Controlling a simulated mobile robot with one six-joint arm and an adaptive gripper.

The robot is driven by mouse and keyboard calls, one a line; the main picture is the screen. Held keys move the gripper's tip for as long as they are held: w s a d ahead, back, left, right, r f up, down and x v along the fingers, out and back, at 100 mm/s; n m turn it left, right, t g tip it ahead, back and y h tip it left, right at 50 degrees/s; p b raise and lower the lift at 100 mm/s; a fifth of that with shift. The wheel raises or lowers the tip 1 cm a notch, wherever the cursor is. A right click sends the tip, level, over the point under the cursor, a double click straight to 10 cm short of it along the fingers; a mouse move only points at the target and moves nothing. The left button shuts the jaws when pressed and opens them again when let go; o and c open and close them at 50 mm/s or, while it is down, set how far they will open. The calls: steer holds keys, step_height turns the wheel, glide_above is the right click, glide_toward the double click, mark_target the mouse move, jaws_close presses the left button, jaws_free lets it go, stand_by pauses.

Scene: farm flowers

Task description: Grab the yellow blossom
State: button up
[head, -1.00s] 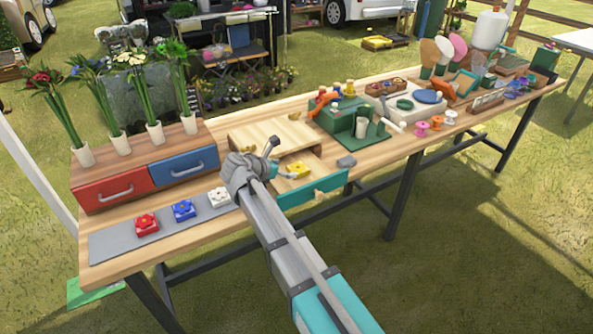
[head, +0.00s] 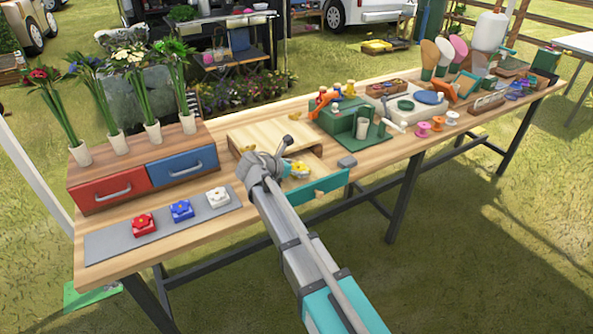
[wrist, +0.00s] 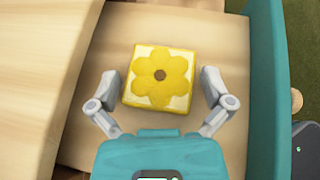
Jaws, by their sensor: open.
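The yellow blossom (wrist: 160,76) is a yellow flower with a brown centre on a pale square block. It lies in an open wooden drawer with a teal front (wrist: 264,80). My gripper (wrist: 160,82) is open, with one finger on each side of the block and small gaps showing between fingers and block. I cannot tell how high the fingers are over it. In the head view the blossom (head: 299,169) shows just right of my gripper's end, and the teal drawer front (head: 318,193) is at its near right.
Red (head: 144,224), blue (head: 181,210) and white (head: 217,196) flower blocks lie on a grey mat (head: 115,245) at left. A chest with red and blue drawers (head: 182,165) stands behind them. A green stand (head: 350,120) is right of the open drawer.

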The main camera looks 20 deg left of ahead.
steer(key=c, duration=0.8)
steer(key=shift+r, duration=0.1)
steer(key=shift+r, duration=0.1)
steer(key=shift+c, duration=1)
step_height(320, 180, up, 2)
steer(key=p, duration=0.2)
steer(key=shift+r+p, duration=0.1)
steer(key=shift+p, duration=0.2)
steer(key=s+r+p, duration=0.1)
steer(key=r+p, duration=0.1)
steer(key=s+r+p, duration=0.3)
steer(key=r+p, duration=0.1)
steer(key=shift+s+a+r, duration=0.2)
steer(key=shift+s+r, duration=0.1)
steer(key=shift+s, duration=0.05)
steer(key=shift+s+a+r+p, duration=0.15)
steer(key=shift+s+r+p, duration=0.55)
steer(key=shift+s, duration=0.85)
steer(key=shift+s+a+r+p, duration=0.2)
steer(key=shift+s+r+p, duration=0.5)
steer(key=shift+s, duration=0.8)
steer(key=shift+s+a+r+p, duration=0.15)
steer(key=shift+s+r+p, duration=0.55)
steer(key=shift+s, duration=0.85)
steer(key=shift+f, duration=0.2)
